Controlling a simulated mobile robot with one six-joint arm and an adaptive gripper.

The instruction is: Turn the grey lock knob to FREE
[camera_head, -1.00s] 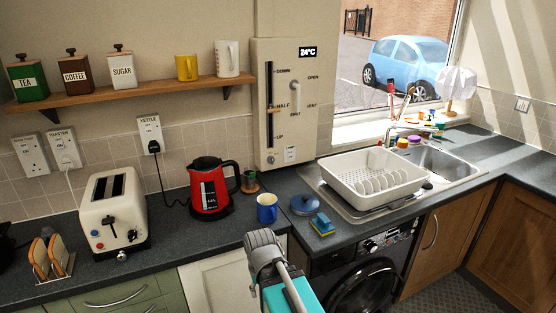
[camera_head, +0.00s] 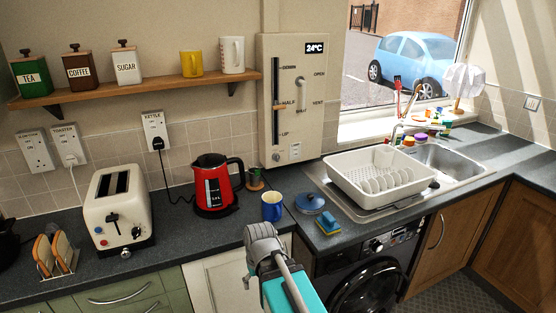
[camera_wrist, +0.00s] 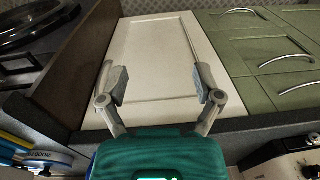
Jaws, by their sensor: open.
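A cream wall panel (camera_head: 299,130) hangs above the counter, left of the window. A small round grey knob (camera_head: 276,157) sits low on its left side, beside a small light plate (camera_head: 295,151); any marking there is too small to read. The panel also carries a lever handle (camera_head: 300,81) among OPEN, VENT and SHUT labels, and a slider (camera_head: 278,107) near HALF. My gripper (camera_head: 262,236) is in front of the counter edge, below and apart from the panel. In the wrist view my gripper (camera_wrist: 161,88) is open and empty over a white cupboard door. The panel is outside that view.
A sponge (camera_head: 327,225) and a dish rack (camera_head: 352,188) are to the right. The shelf (camera_head: 150,88) ends at the panel's left.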

